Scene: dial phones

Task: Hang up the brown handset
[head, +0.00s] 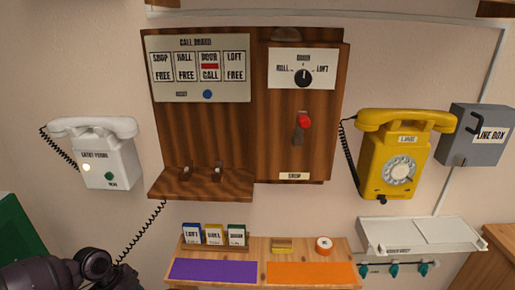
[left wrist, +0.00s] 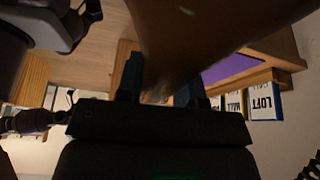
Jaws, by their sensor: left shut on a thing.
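My left gripper (left wrist: 164,78) is shut on the brown handset (left wrist: 190,35), which fills the top middle of the left wrist view, close to the camera. In the head view a dark arm of mine comes in at the lower left; the handset cannot be clearly told apart there. A black coiled cord (head: 143,233) runs from under the wooden shelf down to that dark shape. The shelf (head: 235,187) of the wooden call board bears two small dark cradle prongs (head: 186,172), with nothing resting on them.
A white entry phone (head: 107,172) hangs left of the board and a yellow dial phone (head: 385,160) right of it, both with handsets on.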

